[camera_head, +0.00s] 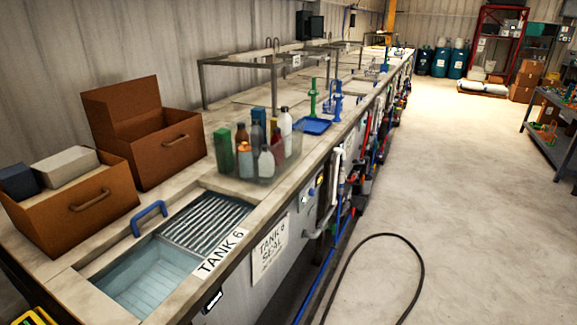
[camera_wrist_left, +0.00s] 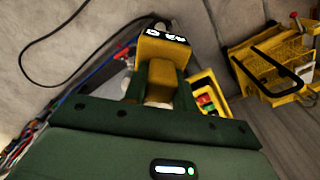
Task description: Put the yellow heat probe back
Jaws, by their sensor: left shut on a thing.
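In the left wrist view my left gripper (camera_wrist_left: 160,92) is shut on the yellow heat probe (camera_wrist_left: 163,50). The probe has a blocky yellow body and a black display face with white marks, and it sticks out beyond the dark green fingers. Neither the probe in my grip nor my left gripper can be made out for sure in the head view. My right gripper is in neither view.
Tank 6 (camera_head: 148,278) stands open on the long bench, with a blue handle (camera_head: 149,218) beside it. Brown boxes (camera_head: 78,211) and a clear bottle bin (camera_head: 262,166) crowd the bench. A yellow basket (camera_wrist_left: 275,68) shows at right. A black hose (camera_head: 421,270) crosses the open floor.

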